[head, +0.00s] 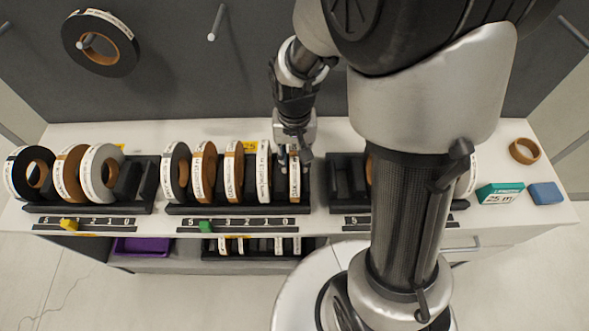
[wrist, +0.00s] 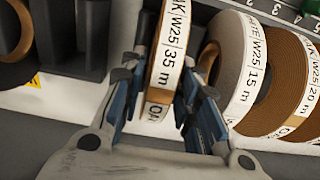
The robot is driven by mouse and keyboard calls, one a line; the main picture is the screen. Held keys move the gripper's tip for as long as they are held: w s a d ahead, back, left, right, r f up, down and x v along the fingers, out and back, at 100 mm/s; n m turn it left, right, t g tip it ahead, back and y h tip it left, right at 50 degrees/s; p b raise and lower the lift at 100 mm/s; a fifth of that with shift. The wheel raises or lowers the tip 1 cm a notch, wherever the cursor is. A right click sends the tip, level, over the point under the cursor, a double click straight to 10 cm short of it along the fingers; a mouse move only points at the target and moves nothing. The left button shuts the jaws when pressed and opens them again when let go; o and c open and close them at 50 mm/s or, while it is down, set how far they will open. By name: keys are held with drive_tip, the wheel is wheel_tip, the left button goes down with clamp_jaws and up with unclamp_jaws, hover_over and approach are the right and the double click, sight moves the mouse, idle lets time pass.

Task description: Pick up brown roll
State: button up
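A brown roll (head: 294,178) with a white label stands upright at the right end of the middle black rack. In the wrist view the same brown roll (wrist: 164,62) reads "W25 35 m". My gripper (head: 292,154) is over this roll, pointing down. In the wrist view my gripper (wrist: 159,88) has its blue-sided fingers on either side of the roll. The fingers look spread, with narrow gaps beside the roll; firm contact does not show. More brown rolls stand in the racks, at the middle rack (head: 204,165) and the left rack (head: 68,172).
A white roll (wrist: 236,82) stands close beside my right finger. A black roll (head: 100,43) hangs on a wall peg. At the table's right lie a loose brown ring (head: 524,150), a green box (head: 500,193) and a blue block (head: 546,193). My arm hides part of the right rack (head: 345,180).

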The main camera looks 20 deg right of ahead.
clamp_jaws()
idle(0.7)
